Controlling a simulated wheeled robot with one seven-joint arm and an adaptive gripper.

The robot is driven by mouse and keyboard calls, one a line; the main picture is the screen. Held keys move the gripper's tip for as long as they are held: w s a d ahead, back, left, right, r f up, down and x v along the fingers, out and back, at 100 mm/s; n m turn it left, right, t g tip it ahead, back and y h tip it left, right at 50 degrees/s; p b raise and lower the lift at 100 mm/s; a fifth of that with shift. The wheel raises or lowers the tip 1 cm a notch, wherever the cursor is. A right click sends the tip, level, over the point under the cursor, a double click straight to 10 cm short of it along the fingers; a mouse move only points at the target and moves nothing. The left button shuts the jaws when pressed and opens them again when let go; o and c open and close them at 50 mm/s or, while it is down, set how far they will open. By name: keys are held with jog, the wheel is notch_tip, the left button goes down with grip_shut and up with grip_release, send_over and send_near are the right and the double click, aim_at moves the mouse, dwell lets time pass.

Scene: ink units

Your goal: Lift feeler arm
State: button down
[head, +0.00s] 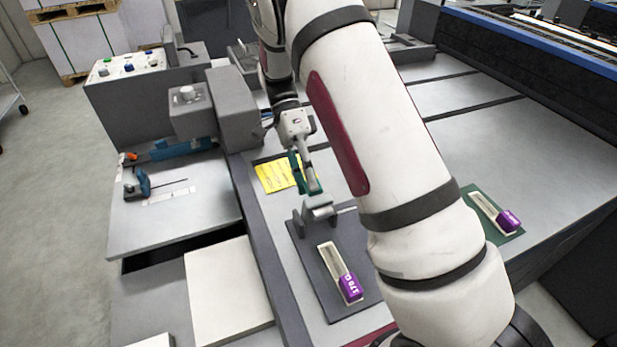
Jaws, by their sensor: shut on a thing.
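My gripper (308,186) points down in the middle of the head view, with teal parts by its fingers. It is shut on the feeler arm, just above and behind a grey hinge-like bracket (318,208). The bracket stands at the back of a dark grey plate (310,262). The fingers and my arm hide most of the feeler arm, so its exact angle cannot be told. A pale, long block with a purple end marked "170" (351,288) lies on the same plate, in front of the bracket.
A yellow label (275,175) lies left of my gripper. A second purple-ended block (508,220) lies on a green mat (473,191) at right. A grey control box (130,95) and a blue-handled tool (143,183) are at left. My arm covers the centre right.

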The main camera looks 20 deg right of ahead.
jog(key=c, duration=1.8)
grip_release()
jog(key=shift+w+a+f, duration=0.1)
jog(key=shift+w+f, duration=0.05)
jog(key=shift+f, duration=0.55)
jog(key=shift+o, duration=0.8)
jog(key=shift+w+f, duration=0.1)
jog(key=shift+r, duration=0.2)
jog(key=v, duration=0.7)
jog(key=shift+r, duration=0.25)
jog(key=shift+w, duration=0.15)
